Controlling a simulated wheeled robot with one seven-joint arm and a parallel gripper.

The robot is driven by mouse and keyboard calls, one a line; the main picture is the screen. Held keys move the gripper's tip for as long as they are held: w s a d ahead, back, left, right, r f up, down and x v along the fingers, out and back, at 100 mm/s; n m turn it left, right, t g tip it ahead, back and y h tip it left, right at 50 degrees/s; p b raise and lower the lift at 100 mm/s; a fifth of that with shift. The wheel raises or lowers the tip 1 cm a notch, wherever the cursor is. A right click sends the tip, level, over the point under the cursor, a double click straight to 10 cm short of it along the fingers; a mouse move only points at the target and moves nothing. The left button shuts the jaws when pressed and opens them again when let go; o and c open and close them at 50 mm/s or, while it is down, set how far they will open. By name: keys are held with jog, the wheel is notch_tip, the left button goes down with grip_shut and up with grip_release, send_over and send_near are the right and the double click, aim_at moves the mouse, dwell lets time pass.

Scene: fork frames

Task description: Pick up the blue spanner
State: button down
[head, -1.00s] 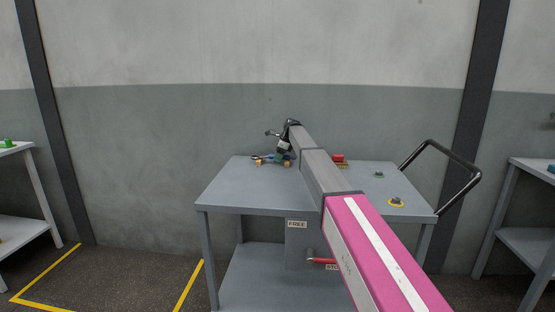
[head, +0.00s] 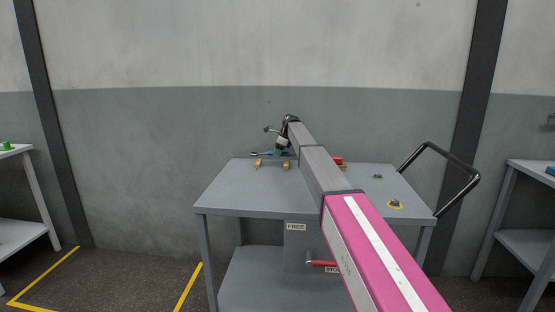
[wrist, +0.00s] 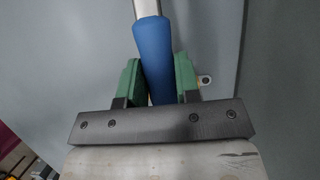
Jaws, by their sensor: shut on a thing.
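The blue spanner shows in the wrist view as a thick blue handle (wrist: 153,50) with a pale metal shank above it. My gripper (wrist: 157,75) has its green fingers shut on the handle from both sides. In the head view the spanner (head: 265,153) is a small dark and blue shape across the far left of the cart top, above two yellow-brown blocks. My gripper (head: 279,150) is at it there, small and partly dark. The spanner's far end lies outside the wrist view.
Two yellow-brown blocks (head: 286,165) stand on the grey cart top (head: 235,190). A red item (head: 338,160) is partly behind my arm. The cart has a black handle (head: 469,180).

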jog(key=s+a+r, duration=0.7)
jog(key=s+r, duration=0.1)
jog(key=shift+s+a+r, duration=0.15)
jog(key=shift+s+a, duration=0.2)
jog(key=shift+s, duration=0.05)
